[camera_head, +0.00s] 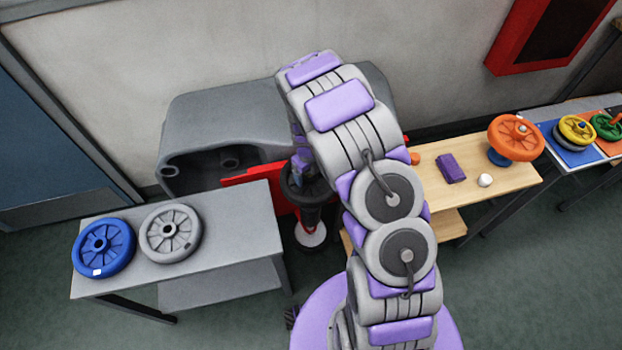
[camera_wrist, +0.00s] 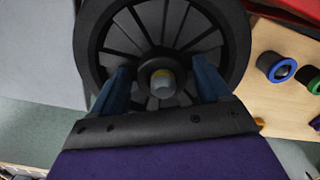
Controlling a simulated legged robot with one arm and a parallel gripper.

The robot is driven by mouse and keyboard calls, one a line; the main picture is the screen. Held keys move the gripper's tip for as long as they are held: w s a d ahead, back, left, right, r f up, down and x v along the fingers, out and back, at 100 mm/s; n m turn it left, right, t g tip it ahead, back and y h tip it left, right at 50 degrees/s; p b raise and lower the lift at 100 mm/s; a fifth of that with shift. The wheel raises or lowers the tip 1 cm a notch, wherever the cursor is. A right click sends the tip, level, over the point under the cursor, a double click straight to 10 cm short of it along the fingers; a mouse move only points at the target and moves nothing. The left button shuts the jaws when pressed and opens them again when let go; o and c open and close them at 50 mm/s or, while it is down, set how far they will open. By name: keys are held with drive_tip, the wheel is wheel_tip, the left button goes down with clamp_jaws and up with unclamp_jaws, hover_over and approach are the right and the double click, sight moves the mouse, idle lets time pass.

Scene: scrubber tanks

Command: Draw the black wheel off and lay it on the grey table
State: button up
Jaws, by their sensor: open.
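The black wheel (camera_wrist: 236,50) fills the top of the wrist view, with dark spokes around a hub and a yellowish-grey axle tip. In the head view the black wheel (camera_head: 312,192) is partly hidden behind my arm, between the two tables. My gripper (camera_wrist: 162,80) is open, with one blue finger on each side of the hub, in front of the spokes. I cannot tell whether the fingers touch the hub. The grey table (camera_head: 240,228) stands at the left in the head view, its right part bare.
A blue wheel (camera_head: 104,248) and a grey wheel (camera_head: 170,232) lie on the grey table's left part. A grey scrubber tank (camera_head: 225,115) stands behind. The wooden table (camera_head: 450,190) at right holds a purple block (camera_head: 451,168), a white ball (camera_head: 485,180) and an orange wheel (camera_head: 516,138).

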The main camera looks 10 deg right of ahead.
sight(311, 179)
drive_tip(key=s+f, duration=0.2)
drive_tip(key=shift+s+d+f+g, duration=0.1)
drive_tip(key=shift+s+f+g, duration=0.05)
drive_tip(key=shift+f+g, duration=0.25)
drive_tip(key=c, duration=0.8)
drive_tip(key=shift+r, duration=0.3)
drive_tip(key=shift+w+r+p, duration=0.4)
drive_tip(key=shift+r+p, duration=0.15)
drive_tip(key=shift+p, duration=0.1)
drive_tip(key=shift+w+d+r, duration=0.1)
drive_tip(key=shift+w+r, duration=0.1)
drive_tip(key=shift+r, duration=0.2)
drive_tip(key=c, duration=0.6)
drive_tip(key=shift+w+r+p, duration=0.35)
drive_tip(key=shift+r+p, duration=0.05)
drive_tip(key=shift+p, duration=0.1)
drive_tip(key=shift+r, duration=0.3)
drive_tip(key=shift+w+r, duration=0.1)
drive_tip(key=shift+w, duration=0.05)
drive_tip(key=shift+r, duration=0.15)
